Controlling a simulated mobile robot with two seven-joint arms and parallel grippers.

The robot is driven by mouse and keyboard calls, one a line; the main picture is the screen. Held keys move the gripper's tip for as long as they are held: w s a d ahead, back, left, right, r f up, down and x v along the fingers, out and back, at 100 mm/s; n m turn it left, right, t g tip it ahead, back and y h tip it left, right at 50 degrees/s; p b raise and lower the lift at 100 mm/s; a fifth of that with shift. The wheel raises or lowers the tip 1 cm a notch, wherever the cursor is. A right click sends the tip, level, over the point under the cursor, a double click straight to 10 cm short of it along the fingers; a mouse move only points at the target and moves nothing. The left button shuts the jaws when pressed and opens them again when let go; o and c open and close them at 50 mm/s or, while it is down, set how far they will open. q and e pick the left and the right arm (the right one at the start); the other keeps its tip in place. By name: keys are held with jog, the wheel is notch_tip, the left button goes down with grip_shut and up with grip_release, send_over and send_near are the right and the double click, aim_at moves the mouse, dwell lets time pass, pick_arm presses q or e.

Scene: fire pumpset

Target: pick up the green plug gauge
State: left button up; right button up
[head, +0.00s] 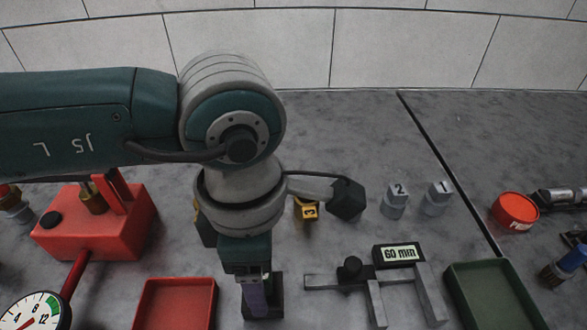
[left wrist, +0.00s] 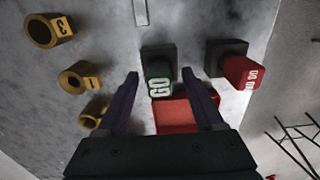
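The green plug gauge (left wrist: 158,78), marked GO, shows in the left wrist view, ahead of and between the fingers of my left gripper (left wrist: 160,75). The fingers are apart, with visible gaps on both sides of the gauge. I cannot tell how far they reach along it. In the head view my left gripper (head: 255,298) points down at the table between the red tray and the caliper. The green gauge cannot be made out there; the gripper covers that spot. My right gripper is not in view.
A red NO GO gauge (left wrist: 241,71) stands right of the green one in the left wrist view. Yellow numbered pieces (left wrist: 77,79) are at left. The red tray (head: 178,302), grey caliper (head: 350,282) and green tray (head: 492,295) are near in the head view.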

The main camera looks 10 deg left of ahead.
pick_arm(q)
grip_shut()
dwell(0.3)
dwell(0.3)
